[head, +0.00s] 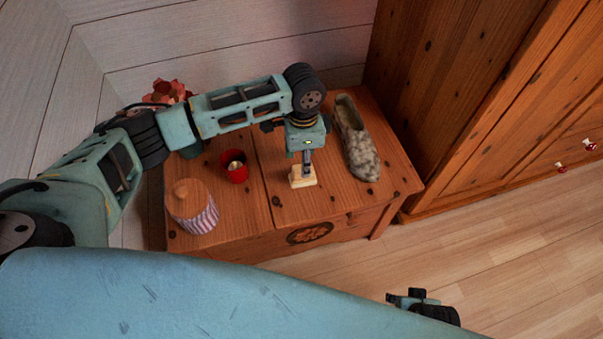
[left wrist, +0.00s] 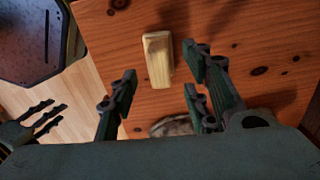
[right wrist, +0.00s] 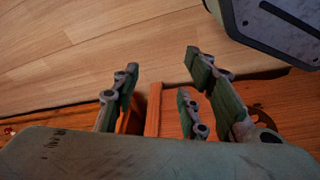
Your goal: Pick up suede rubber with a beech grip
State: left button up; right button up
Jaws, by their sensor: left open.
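The suede rubber with a beech grip is a small pale wooden block (head: 303,177) on the top of the wooden chest (head: 330,192), near its front edge. In the left wrist view the block (left wrist: 158,60) lies just past the fingertips, in line with the gap between them. My left gripper (head: 306,160) points down over the block, open and empty; its fingers also show apart in the left wrist view (left wrist: 160,76). Whether a finger touches the block is hard to tell. My right gripper (right wrist: 160,78) is open and empty, away from the block, low by the chest's front.
A grey mottled slipper (head: 356,142) lies right of the block. A red cup (head: 234,170) and a striped jar with a wooden lid (head: 193,208) stand left. Red flowers (head: 168,91) are behind my left arm. A tall wardrobe (head: 470,110) stands to the right. Bare chest top surrounds the block.

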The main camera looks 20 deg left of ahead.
aim_at(296, 180)
pick_arm(q)
notch_tip(296, 180, down, 4)
jog(key=shift+r+b, duration=0.25)
jog(key=shift+b, duration=0.25)
jog(key=shift+f, duration=0.5)
pick_arm(e)
jog(key=r, duration=0.2)
jog(key=w+r, duration=0.1)
jog(key=r, duration=0.1)
jog(key=shift+r, duration=0.3)
pick_arm(q)
grip_shut()
